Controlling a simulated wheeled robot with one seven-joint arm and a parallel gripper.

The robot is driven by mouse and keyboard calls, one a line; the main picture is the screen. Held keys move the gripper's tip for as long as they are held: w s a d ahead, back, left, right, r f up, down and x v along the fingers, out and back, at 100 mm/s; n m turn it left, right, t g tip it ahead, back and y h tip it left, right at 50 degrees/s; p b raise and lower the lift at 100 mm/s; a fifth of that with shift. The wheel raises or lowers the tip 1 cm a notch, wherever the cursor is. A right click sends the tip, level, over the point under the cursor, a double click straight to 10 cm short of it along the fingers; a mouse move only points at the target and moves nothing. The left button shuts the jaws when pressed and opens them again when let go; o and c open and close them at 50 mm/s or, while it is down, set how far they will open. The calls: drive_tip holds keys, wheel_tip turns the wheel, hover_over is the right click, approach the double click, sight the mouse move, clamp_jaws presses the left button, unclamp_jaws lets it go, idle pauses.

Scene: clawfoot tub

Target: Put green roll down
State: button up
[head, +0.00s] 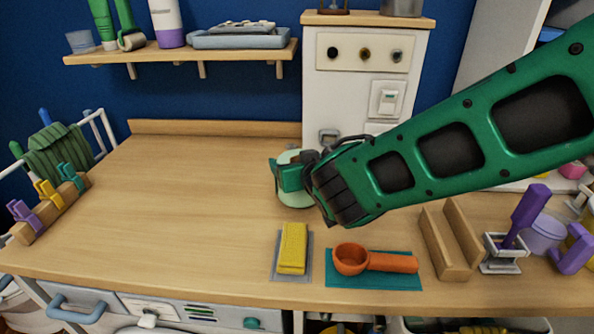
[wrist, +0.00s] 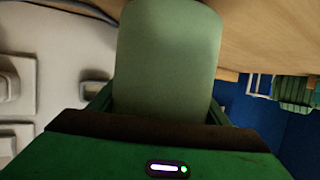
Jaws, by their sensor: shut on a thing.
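My gripper (head: 291,177) is shut on a pale green roll (head: 294,197), over the back middle of the wooden counter (head: 190,190). In the head view the gripper and wrist hide part of the roll. In the wrist view the roll (wrist: 167,60) fills the middle, between the two fingers (wrist: 160,107). Its lower end looks close to the counter top, but I cannot tell whether it touches.
In front lie a yellow sponge (head: 293,246) on a grey mat and an orange scoop (head: 375,260) on a teal mat. A wooden holder (head: 450,243) stands to the right. A white cabinet (head: 350,85) rises behind. The counter's left half is clear, with coloured clips (head: 47,192) at its edge.

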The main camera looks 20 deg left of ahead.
drive_tip(key=s+a+r, duration=0.5)
drive_tip(key=s+r, duration=0.3)
drive_tip(key=s, duration=0.2)
drive_tip(key=shift+s+a+r, duration=0.15)
drive_tip(key=shift+a+r, duration=0.05)
drive_tip(key=shift+a, duration=0.15)
